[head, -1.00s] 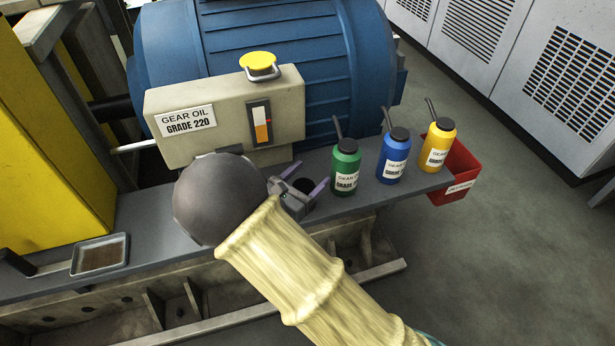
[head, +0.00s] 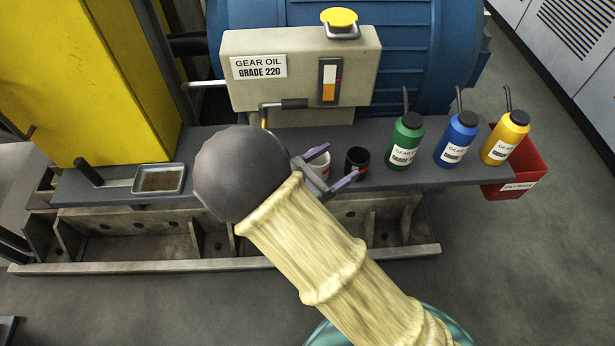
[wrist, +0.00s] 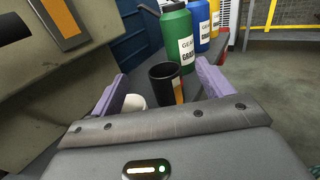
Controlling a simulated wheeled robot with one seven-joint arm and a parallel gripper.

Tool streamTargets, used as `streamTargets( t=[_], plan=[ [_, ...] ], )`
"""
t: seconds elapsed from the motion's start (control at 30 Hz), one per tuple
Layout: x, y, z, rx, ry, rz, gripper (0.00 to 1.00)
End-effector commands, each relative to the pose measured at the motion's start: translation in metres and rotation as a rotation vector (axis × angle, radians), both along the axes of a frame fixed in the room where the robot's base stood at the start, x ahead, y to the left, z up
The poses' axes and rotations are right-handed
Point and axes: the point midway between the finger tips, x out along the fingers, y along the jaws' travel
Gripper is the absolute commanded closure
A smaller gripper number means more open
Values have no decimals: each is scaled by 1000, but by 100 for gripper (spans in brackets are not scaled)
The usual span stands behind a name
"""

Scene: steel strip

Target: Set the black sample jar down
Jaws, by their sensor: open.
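The black sample jar (head: 357,163) stands upright on the grey steel strip (head: 225,148), left of the green bottle. In the wrist view the jar appears ahead, between the fingers (wrist: 158,76). Whether a finger touches it I cannot tell.
A white jar (head: 320,163) stands close left of the black one, partly behind my gripper. Green (head: 405,142), blue (head: 457,140) and yellow (head: 505,138) bottles stand to the right. A red bin (head: 520,172) hangs at the strip's end. A shallow tray (head: 159,180) lies left.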

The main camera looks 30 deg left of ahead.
Motion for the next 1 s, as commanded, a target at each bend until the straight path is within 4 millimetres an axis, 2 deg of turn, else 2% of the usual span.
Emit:
streamTargets(
  t=[0.2, 0.4, 1.0],
  plan=[
    [-41, 20, 1, 0, 0, 4, 21],
    [-65, 30, 1, 1, 0, 0, 21],
    [-69, 32, 0, 1, 0, -1, 21]
  ],
)
